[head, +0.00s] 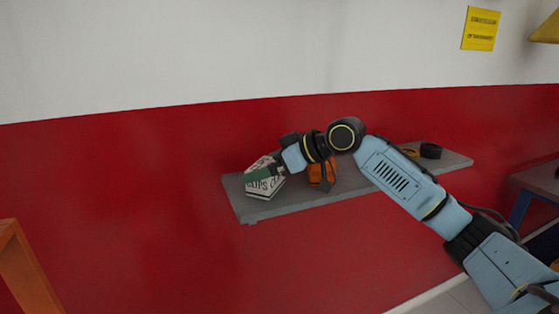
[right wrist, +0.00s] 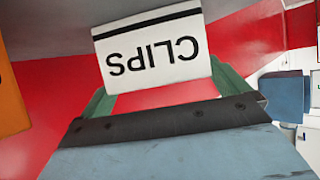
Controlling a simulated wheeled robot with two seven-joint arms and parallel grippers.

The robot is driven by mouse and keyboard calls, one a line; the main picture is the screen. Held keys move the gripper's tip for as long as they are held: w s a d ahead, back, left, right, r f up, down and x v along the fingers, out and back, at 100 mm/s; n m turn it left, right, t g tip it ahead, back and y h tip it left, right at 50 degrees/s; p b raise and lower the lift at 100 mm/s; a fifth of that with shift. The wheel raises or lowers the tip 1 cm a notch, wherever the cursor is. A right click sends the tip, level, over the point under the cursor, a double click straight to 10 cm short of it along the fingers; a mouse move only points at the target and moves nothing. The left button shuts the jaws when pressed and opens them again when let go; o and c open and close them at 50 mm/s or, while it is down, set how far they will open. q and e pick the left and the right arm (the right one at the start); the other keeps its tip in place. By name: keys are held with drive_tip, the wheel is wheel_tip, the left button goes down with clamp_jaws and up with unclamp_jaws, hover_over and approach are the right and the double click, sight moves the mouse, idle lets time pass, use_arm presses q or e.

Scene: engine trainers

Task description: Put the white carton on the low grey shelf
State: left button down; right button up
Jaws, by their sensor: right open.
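The white carton (head: 264,189), marked CLIPS, stands slightly turned on the left end of the grey shelf (head: 300,202). My right gripper (head: 262,174) is at the carton, with its green finger across the carton's upper part in the head view. In the right wrist view the carton (right wrist: 155,50) shows upside down between the two green fingers of the gripper (right wrist: 165,82). The fingers are open, one on each side of it; I cannot tell whether they touch it. My left gripper is not in view.
An orange object (head: 320,172) stands on the shelf, right of the carton. A red and white wall backs the shelf. An orange frame (head: 28,270) stands at lower left.

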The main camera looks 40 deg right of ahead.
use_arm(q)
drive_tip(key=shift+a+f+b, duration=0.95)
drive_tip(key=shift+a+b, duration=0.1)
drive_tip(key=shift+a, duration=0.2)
use_arm(e)
drive_tip(key=v, duration=1.2)
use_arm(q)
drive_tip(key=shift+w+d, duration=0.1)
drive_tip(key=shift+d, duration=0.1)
use_arm(e)
drive_tip(key=shift+f, duration=0.1)
